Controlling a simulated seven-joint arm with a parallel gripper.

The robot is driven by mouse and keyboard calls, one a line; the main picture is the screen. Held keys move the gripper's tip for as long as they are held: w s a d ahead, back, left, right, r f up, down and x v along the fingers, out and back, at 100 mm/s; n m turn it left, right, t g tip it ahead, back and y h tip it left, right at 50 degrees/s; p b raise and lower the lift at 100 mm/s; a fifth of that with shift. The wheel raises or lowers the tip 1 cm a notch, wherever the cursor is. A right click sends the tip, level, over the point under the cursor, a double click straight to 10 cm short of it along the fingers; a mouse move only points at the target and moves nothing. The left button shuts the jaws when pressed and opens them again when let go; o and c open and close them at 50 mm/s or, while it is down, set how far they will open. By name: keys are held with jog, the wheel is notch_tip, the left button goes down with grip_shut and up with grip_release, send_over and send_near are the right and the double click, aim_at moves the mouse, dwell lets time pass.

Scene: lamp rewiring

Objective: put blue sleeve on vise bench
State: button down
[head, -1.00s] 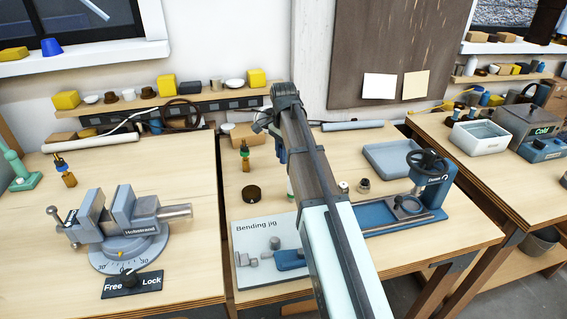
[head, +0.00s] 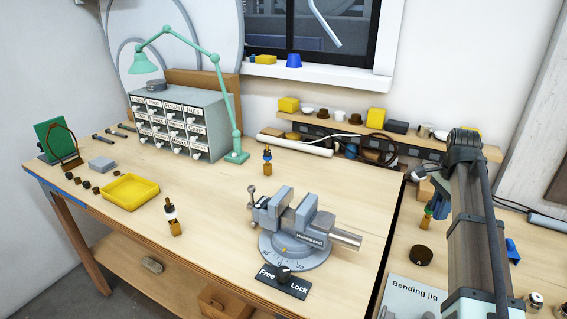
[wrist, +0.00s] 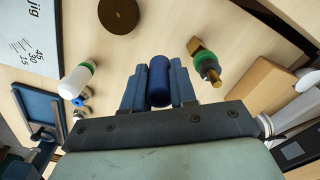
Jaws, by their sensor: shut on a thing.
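The blue sleeve (wrist: 159,80) is a dark blue cylinder. In the wrist view it sits between the two blue-grey fingers of my gripper (wrist: 159,88), which is shut on it. In the head view my gripper (head: 438,190) is at the right, mostly hidden by my arm, over the bench with the bending jig; I cannot make out the sleeve there. The vise bench (head: 205,255) is the wooden bench at left and centre. It carries a grey vise (head: 300,222) on a round dial base, to the left of my gripper.
Toward the vise bench's back are a drawer cabinet (head: 185,128) and a green lamp (head: 237,155). A yellow tray (head: 131,191) and small brass-based parts stand on it. Near my gripper are a brown disc (wrist: 118,14) and a green-banded brass part (wrist: 207,66).

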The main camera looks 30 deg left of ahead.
jog(key=w+a+r+n, duration=0.1)
jog(key=a+r+n, duration=0.1)
jog(key=a, duration=1.5)
jog(key=a+r+n, duration=0.1)
jog(key=a+n, duration=0.2)
jog(key=a, duration=1.5)
send_near(314, 184)
jog(key=shift+f, duration=2.95)
jog(key=shift+f, duration=0.15)
jog(key=c, duration=0.9)
grip_release()
notch_tip(314, 184, up, 12)
jog(key=shift+r, duration=0.2)
